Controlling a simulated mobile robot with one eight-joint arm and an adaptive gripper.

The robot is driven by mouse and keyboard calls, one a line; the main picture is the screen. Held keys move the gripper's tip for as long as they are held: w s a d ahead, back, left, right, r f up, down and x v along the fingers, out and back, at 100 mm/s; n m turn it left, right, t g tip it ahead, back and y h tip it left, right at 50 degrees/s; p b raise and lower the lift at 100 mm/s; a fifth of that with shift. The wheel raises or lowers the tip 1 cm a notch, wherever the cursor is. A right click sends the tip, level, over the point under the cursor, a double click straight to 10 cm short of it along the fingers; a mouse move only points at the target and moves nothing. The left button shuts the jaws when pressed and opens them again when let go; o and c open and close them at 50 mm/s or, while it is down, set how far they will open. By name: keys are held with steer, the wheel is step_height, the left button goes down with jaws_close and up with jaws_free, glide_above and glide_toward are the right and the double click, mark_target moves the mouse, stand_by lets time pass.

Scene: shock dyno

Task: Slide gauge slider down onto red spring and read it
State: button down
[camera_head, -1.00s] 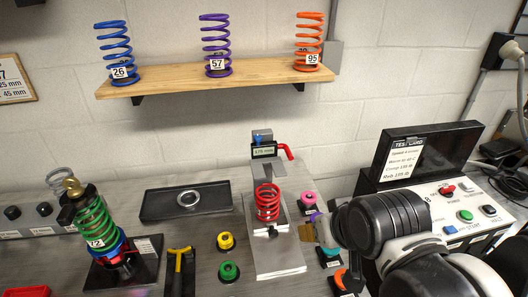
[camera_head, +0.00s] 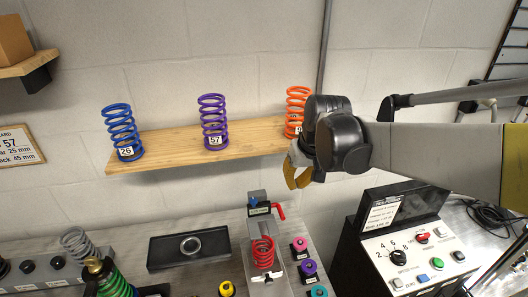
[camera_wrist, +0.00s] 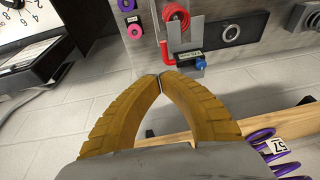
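The red spring (camera_head: 262,253) stands upright on the gauge's light metal base (camera_head: 268,284). The gauge slider (camera_head: 259,209), with a small display and a red lever (camera_head: 279,211), sits on the upright behind and above the spring, apart from it. The display's digits are too small to read. In the wrist view the red spring (camera_wrist: 176,17) and slider (camera_wrist: 190,61) show beyond my fingertips. My gripper (camera_head: 301,185) is up near the orange spring on the shelf, above and right of the gauge. Its yellow fingers (camera_wrist: 161,78) meet at the tips and hold nothing.
A wooden shelf (camera_head: 180,149) carries blue (camera_head: 122,132), purple (camera_head: 213,122) and orange (camera_head: 297,104) springs. A control box (camera_head: 415,255) stands right of the gauge. A black tray with a ring (camera_head: 165,258) lies left of it. Coloured knobs (camera_head: 300,244) sit close on its right.

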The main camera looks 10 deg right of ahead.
steer(key=w, duration=0.1)
steer(key=b, duration=0.1)
glide_toward(266, 219)
steer(key=w+d+f, duration=0.2)
steer(key=d+f, duration=0.2)
steer(key=d, duration=0.1)
steer(key=shift+w, duration=0.3)
steer(key=shift+r, duration=0.1)
step_height(266, 219, down, 9)
steer(key=b, duration=0.8)
